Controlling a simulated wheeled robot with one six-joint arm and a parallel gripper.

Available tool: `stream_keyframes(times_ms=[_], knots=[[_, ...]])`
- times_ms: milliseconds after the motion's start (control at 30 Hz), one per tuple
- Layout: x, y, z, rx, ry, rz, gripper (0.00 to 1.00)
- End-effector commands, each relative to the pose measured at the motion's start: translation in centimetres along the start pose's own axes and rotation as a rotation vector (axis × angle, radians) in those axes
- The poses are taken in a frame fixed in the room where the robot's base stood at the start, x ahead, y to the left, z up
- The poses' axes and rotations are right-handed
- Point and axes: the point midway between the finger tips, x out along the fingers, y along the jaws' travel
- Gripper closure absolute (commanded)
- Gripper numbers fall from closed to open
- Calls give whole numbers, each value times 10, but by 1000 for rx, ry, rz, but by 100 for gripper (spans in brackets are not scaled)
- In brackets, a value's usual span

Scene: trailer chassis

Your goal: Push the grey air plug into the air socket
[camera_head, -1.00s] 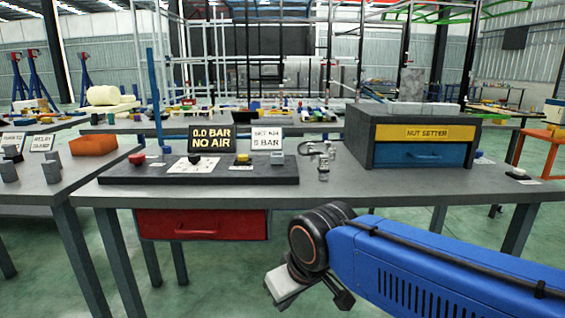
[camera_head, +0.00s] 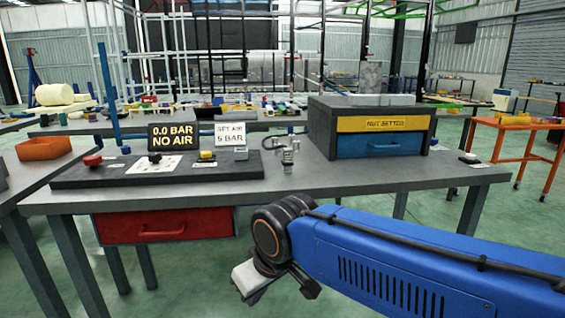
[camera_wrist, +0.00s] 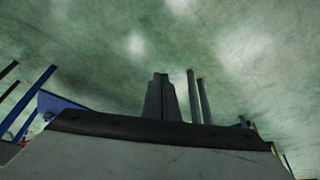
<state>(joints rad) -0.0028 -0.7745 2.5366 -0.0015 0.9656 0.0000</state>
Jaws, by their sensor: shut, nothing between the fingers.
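A small grey metal fitting (camera_head: 288,158) stands on the bench, right of the black panel, with a dark hose looping at its left. It is too small to tell plug from socket. My gripper (camera_head: 307,287) hangs in front of the bench, below the tabletop and well apart from the fitting. In the wrist view its dark fingers (camera_wrist: 162,97) are together with nothing between them. The wrist view shows mostly green floor, with neither plug nor socket recognisable.
The black panel (camera_head: 90,174) carries a "0.0 BAR NO AIR" display (camera_head: 173,136), a "5 BAR" sign (camera_head: 231,135) and knobs. A nut setter box (camera_head: 318,135) stands right of the fitting. A red drawer (camera_head: 165,226) hangs under the bench (camera_head: 370,181). The front tabletop is mostly clear.

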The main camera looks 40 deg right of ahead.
Motion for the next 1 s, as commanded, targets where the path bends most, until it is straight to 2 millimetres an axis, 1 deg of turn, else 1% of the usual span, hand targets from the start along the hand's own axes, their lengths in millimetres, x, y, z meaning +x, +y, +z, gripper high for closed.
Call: stream_keyframes(times_ms=[467, 500, 533, 633, 667, 700, 767, 867, 900, 1000], knots=[[0, 0, 0, 0, 0, 0, 100], [0, 0, 0, 0, 0, 0, 95], [0, 0, 0, 1, 0, 0, 88], [-5, 2, -8, 28, -5, 4, 64], [-8, 3, -12, 45, -9, 6, 57], [-14, 6, -21, 77, -15, 10, 55], [-25, 11, -37, 143, -27, 19, 55], [-48, 23, -72, 287, -52, 38, 55], [-57, 29, -86, 350, -63, 47, 55], [-79, 45, -121, 507, -88, 71, 55]])
